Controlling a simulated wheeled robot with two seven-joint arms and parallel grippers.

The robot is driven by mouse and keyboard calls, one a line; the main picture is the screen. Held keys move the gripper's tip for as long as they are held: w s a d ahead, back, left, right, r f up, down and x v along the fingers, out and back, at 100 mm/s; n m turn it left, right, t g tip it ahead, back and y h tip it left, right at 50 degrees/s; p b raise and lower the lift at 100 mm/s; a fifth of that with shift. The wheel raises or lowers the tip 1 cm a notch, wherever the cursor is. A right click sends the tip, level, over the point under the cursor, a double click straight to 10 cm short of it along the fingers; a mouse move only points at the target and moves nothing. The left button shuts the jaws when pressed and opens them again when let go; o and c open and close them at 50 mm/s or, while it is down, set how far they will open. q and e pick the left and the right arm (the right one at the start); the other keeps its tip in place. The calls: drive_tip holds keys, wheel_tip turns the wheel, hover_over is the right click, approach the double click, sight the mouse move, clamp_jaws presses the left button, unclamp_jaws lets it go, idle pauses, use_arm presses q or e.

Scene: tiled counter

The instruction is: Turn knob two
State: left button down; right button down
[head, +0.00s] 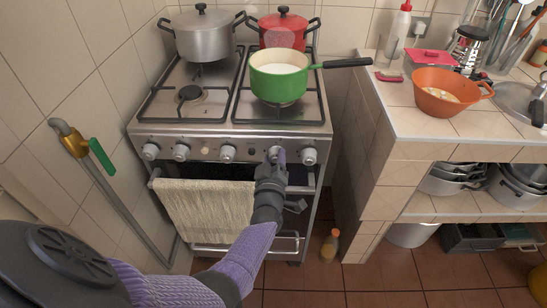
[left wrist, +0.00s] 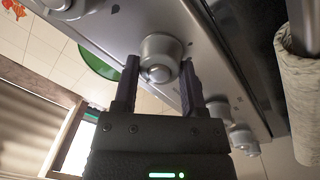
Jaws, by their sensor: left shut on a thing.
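A row of several silver knobs runs along the front panel of the stove (head: 245,135). My left gripper (head: 276,156) reaches up to the panel and is shut on the second knob from the right. In the left wrist view my left gripper (left wrist: 159,82) has one finger on each side of this gripped knob (left wrist: 160,57). In the head view the gripper mostly hides that knob. The rightmost knob (head: 309,156) and the middle knob (head: 228,153) stand free on either side. My right gripper is not in view.
A green pan (head: 280,85) with pale contents, a red pot (head: 283,30) and a grey pot (head: 203,35) stand on the stove. A towel (head: 208,212) hangs on the oven handle. An orange colander (head: 445,92) is on the tiled counter (head: 410,128). A bottle (head: 329,247) stands on the floor.

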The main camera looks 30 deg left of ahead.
use_arm(q)
drive_tip(key=shift+m, duration=0.6)
drive_tip(key=shift+c, duration=0.7)
unclamp_jaws()
drive_tip(key=p+v, duration=0.5)
drive_tip(key=v, duration=0.5)
